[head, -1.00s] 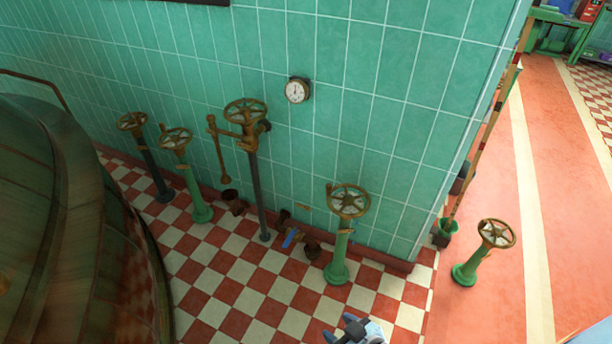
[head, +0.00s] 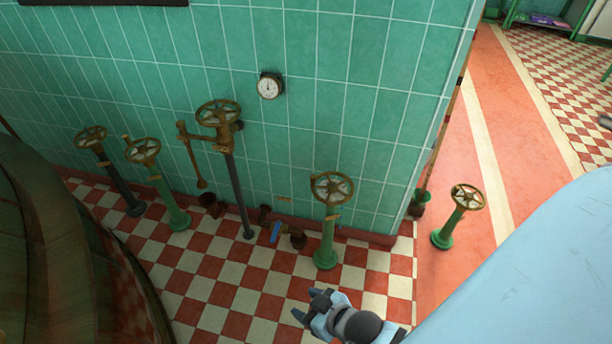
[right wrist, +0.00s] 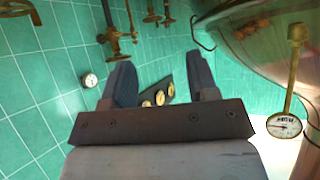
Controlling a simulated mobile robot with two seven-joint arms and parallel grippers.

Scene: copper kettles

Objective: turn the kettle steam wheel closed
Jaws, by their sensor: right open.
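Several bronze spoked valve wheels stand on posts along the green tiled wall; I cannot tell which is the steam wheel. One wheel (head: 332,188) tops a green pedestal near the wall's corner. A higher wheel (head: 218,113) is on a dark pipe. Two more wheels (head: 90,139) (head: 142,150) stand at left, and another wheel (head: 467,197) stands right of the corner. The large copper kettle (head: 35,225) is at the left edge. My right gripper (head: 307,304) is open and empty, low in front of the corner pedestal, apart from it. My left gripper is not in view.
A round gauge (head: 270,86) is on the wall. A small blue-handled valve (head: 276,233) sits low on the floor. The right wrist view shows the copper kettle (right wrist: 262,60) at right and a dial (right wrist: 284,126). The checkered floor (head: 235,300) before the wheels is clear.

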